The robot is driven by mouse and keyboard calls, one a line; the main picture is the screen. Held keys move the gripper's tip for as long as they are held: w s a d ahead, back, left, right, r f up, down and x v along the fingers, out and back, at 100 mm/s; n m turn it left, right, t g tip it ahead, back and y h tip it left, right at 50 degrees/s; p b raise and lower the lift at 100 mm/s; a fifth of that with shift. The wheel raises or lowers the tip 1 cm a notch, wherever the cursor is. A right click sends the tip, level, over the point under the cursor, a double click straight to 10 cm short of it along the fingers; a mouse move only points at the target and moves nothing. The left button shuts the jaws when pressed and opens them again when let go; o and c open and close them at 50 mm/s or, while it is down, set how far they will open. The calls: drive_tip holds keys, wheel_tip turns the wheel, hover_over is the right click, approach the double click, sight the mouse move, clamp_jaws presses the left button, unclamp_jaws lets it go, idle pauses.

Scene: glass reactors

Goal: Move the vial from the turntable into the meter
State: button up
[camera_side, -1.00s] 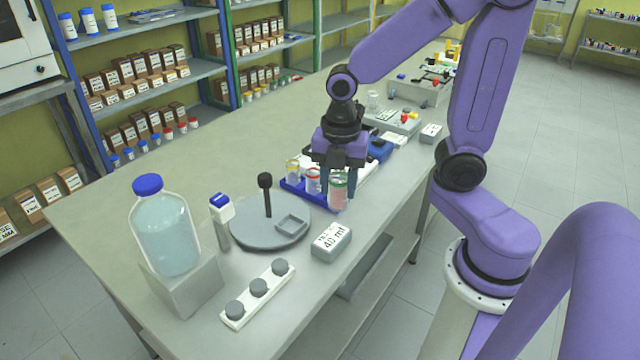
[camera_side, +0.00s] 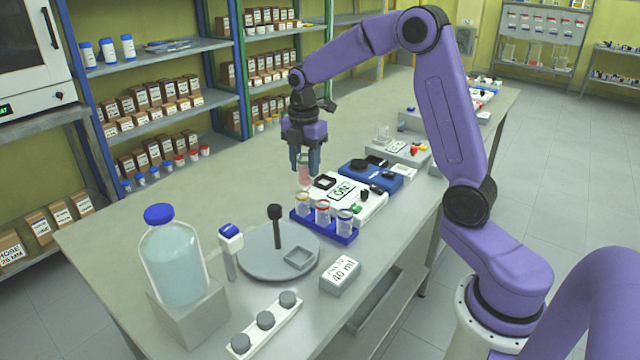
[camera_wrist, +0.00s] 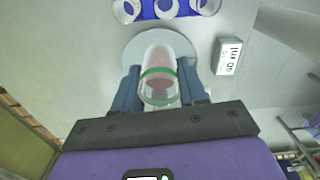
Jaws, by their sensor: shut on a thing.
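My gripper (camera_side: 304,166) is shut on a clear vial (camera_side: 305,175) with a green band and pinkish contents. It holds the vial upright above the bench, beside the left end of a white device (camera_side: 372,205) with an "ON" label, which looks like the meter. In the wrist view the vial (camera_wrist: 158,72) sits between the two blue fingers, with its lower end over the grey disc in the background. The grey round turntable (camera_side: 258,262) stands at the front, with a dark post and a square tray on it. No vial is on it.
A blue rack (camera_side: 340,238) with three vials stands between the turntable and the white device. A "40 ml" box (camera_side: 340,277), a large bottle (camera_side: 172,258) and a strip of grey caps (camera_side: 264,322) are in front. A blue instrument (camera_side: 372,175) stands behind. The bench's left side is clear.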

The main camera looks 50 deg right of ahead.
drive_tip(key=shift+w+d+f+m, duration=0.45)
drive_tip(key=shift+w+d+f, duration=0.9)
drive_tip(key=shift+d, duration=1.65)
drive_tip(key=shift+w+d+f+m, duration=0.4)
drive_tip(key=shift+w+d+f, duration=1)
drive_tip(key=shift+d, duration=1.55)
drive_tip(key=shift+w+d+f+m, duration=0.45)
drive_tip(key=shift+w+d+f, duration=0.9)
drive_tip(key=shift+d, duration=1.65)
drive_tip(key=shift+s+f, duration=0.15)
drive_tip(key=shift+f, duration=0.8)
drive_tip(key=shift+s+f, duration=0.15)
drive_tip(key=shift+f, duration=0.75)
drive_tip(key=o, duration=1.5)
drive_tip(key=shift+r, duration=0.15)
drive_tip(key=shift+r, duration=3.4)
